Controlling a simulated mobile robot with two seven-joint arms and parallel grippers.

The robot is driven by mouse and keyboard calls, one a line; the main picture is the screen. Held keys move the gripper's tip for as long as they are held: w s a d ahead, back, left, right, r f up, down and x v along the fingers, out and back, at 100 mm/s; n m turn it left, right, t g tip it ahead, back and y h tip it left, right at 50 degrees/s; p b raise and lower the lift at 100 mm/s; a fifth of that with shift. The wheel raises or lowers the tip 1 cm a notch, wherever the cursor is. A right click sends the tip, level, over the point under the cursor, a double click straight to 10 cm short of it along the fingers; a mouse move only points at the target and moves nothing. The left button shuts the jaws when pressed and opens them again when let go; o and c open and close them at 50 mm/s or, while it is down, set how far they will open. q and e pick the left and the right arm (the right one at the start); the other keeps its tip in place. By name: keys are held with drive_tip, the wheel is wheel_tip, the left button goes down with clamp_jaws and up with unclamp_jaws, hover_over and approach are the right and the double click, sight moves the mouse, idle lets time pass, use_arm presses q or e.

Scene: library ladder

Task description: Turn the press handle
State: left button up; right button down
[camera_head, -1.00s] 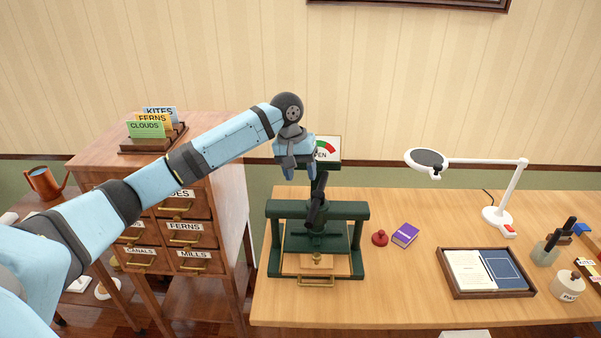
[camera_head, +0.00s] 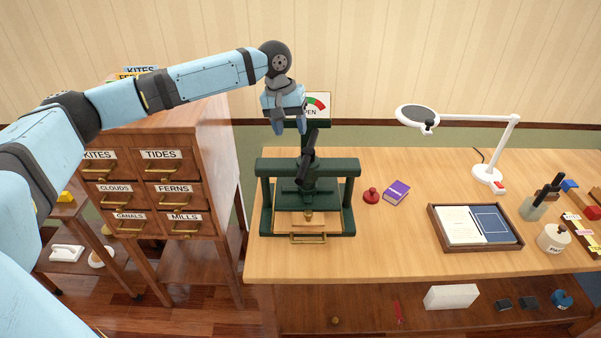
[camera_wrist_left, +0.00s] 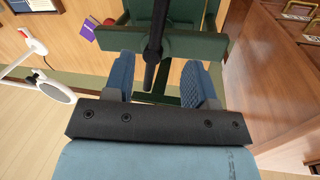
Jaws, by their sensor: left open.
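The green press (camera_head: 266,200) stands on the wooden table, and its dark handle (camera_head: 309,146) is a bar slanting across the upright middle. The handle (camera_wrist_left: 156,40) also shows in the left wrist view, its lower end in the gap between my fingers as seen from there. My left gripper (camera_head: 287,126) is open, just left of the handle's upper end in the head view. In the left wrist view my left gripper (camera_wrist_left: 160,85) has its fingers apart with nothing clamped. I cannot tell the depth between fingers and handle. My right gripper is not in view.
A dial sign (camera_head: 318,104) reading "PEN", partly covered, stands behind the press. A red knobbed object (camera_head: 371,196), a purple book (camera_head: 397,192), a tray (camera_head: 433,222) and a white lamp (camera_head: 487,173) are to the right. A drawer cabinet (camera_head: 158,215) stands left.

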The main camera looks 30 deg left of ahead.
sight(300, 171)
use_arm(q)
drive_tip(key=f, duration=0.4)
drive_tip(key=d+f+p, duration=0.1)
drive_tip(key=f, duration=0.4)
drive_tip(key=w+d+f, duration=0.1)
drive_tip(key=f, duration=0.3)
drive_tip(key=shift+d+f, duration=0.25)
drive_tip(key=shift+f, duration=0.1)
drive_tip(key=shift+c, duration=0.4)
clamp_jaws()
